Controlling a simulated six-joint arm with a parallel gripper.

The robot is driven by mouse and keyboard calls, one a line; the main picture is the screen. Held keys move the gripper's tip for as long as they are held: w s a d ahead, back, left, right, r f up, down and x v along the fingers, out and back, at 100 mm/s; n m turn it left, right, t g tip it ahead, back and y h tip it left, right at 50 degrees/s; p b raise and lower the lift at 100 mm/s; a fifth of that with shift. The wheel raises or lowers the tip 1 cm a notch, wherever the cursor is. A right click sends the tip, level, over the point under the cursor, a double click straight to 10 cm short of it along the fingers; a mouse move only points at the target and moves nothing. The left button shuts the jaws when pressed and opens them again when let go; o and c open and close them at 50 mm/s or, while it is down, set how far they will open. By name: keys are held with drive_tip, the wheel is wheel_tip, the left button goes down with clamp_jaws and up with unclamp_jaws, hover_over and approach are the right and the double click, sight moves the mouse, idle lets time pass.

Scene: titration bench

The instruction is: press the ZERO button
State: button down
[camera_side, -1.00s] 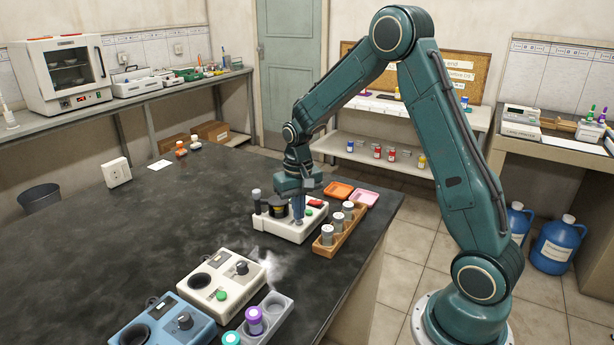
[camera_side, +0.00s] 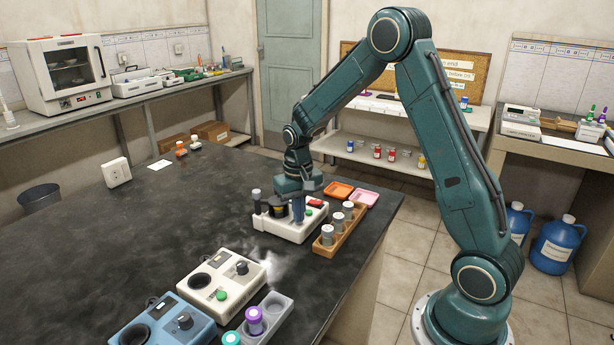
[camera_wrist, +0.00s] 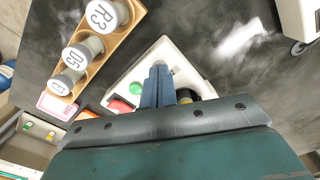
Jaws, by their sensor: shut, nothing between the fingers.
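A white instrument (camera_side: 283,228) stands near the far end of the black bench and also shows in the wrist view (camera_wrist: 190,55). It has a green button (camera_wrist: 137,88), a red part (camera_wrist: 120,105) and a dark round well (camera_side: 278,207). My gripper (camera_side: 298,220) points down with its blue-grey fingers shut and empty. Its tips are at the instrument's top near the front edge, beside the green button. The fingers (camera_wrist: 159,66) hide the spot beneath them, and I cannot tell whether they touch it. No ZERO lettering is readable.
A wooden rack (camera_side: 328,248) with capped vials stands close to the right of the instrument. Orange (camera_side: 338,190) and pink (camera_side: 364,198) trays lie behind it. Another white instrument (camera_side: 208,292), a blue one (camera_side: 145,332) and a grey rack (camera_side: 279,307) stand nearer.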

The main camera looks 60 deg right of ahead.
drive_tip(key=shift+r, duration=3.6)
drive_tip(key=shift+r, duration=0.1)
drive_tip(key=s+a+r+n+t, duration=0.3)
drive_tip(key=s+a+r, duration=0.5)
drive_tip(key=s+r, duration=0.3)
drive_tip(key=s+a+r+n+t, duration=0.1)
drive_tip(key=s+a+n+t, duration=0.1)
drive_tip(key=s, duration=1)
drive_tip(key=shift+s+a+r+n+t, duration=0.25)
drive_tip(key=shift+a+n, duration=0.25)
drive_tip(key=shift+a, duration=0.7)
drive_tip(key=shift+w+f, duration=0.1)
